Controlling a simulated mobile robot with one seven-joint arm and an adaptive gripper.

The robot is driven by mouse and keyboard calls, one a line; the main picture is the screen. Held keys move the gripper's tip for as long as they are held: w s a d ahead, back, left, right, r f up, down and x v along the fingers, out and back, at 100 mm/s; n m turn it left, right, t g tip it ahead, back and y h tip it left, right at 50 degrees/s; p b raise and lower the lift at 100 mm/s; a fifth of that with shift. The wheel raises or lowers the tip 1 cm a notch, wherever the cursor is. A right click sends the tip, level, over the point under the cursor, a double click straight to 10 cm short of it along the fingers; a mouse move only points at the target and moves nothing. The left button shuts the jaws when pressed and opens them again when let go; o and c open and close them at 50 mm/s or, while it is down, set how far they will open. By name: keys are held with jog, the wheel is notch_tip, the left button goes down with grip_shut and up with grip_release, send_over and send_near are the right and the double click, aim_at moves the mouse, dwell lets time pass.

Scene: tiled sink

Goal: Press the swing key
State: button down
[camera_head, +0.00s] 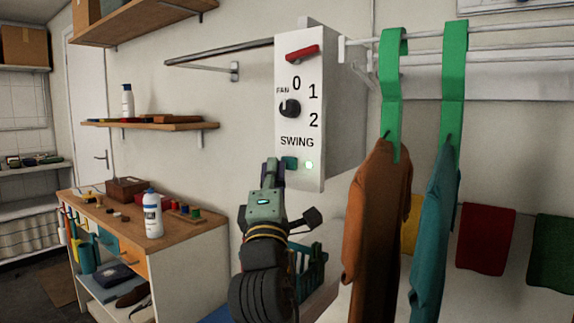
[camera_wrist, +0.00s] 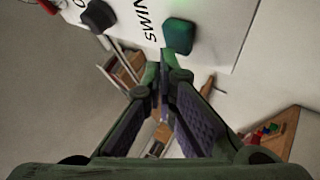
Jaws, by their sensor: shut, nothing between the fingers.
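The white control box (camera_head: 318,150) hangs on the wall with a red bar (camera_head: 302,52) at its top and a dark fan knob (camera_head: 290,108) set among 0, 1 and 2. The teal swing key (camera_head: 289,163) sits below the word SWING, beside a lit green light (camera_head: 309,165). My gripper (camera_head: 271,168) is shut and empty, with its tip just left of and below the key. In the wrist view the swing key (camera_wrist: 178,36) is just beyond the closed fingertips (camera_wrist: 164,60). I cannot tell whether they touch. The fan knob (camera_wrist: 98,16) also shows there.
Orange (camera_head: 376,210) and teal (camera_head: 434,230) garments hang on green hangers close to the box's right. A workbench (camera_head: 190,240) with a white bottle (camera_head: 152,214) stands at the left. A metal rod (camera_head: 220,52) runs left from behind the box.

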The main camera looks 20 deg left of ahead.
jog(key=shift+w+d, duration=0.2)
jog(key=shift+w, duration=0.35)
dwell(0.4)
jog(key=shift+s, duration=0.15)
jog(key=shift+s+a, duration=0.35)
jog(key=shift+s, duration=0.45)
jog(key=shift+s, duration=0.1)
jog(key=shift+s+a, duration=0.35)
jog(key=shift+s, duration=0.55)
jog(key=shift+s+a, duration=0.35)
jog(key=shift+s, duration=0.6)
jog(key=shift+s+a, duration=0.35)
jog(key=shift+s, duration=0.55)
